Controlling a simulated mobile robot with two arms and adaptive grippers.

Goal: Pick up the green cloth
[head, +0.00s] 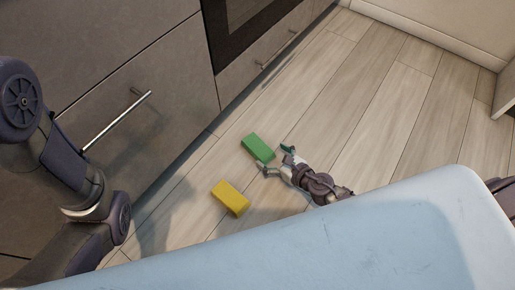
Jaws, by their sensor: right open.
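The green cloth (258,147) looks like a small green block and lies on the wooden floor near the foot of the cabinets. My right gripper (274,160) is open, with its two fingertips at the near right side of the green cloth. One fingertip appears at its lower edge and the other off its right side. I cannot tell whether they touch it. No left gripper shows; only my left arm (75,165) comes in at the left.
A yellow block (230,197) lies on the floor, nearer than the green one. Grey cabinets (150,60) with bar handles (118,118) and a dark oven front (235,25) stand along the left. Bare floor (400,110) lies to the right, up to a pale wall (440,25).

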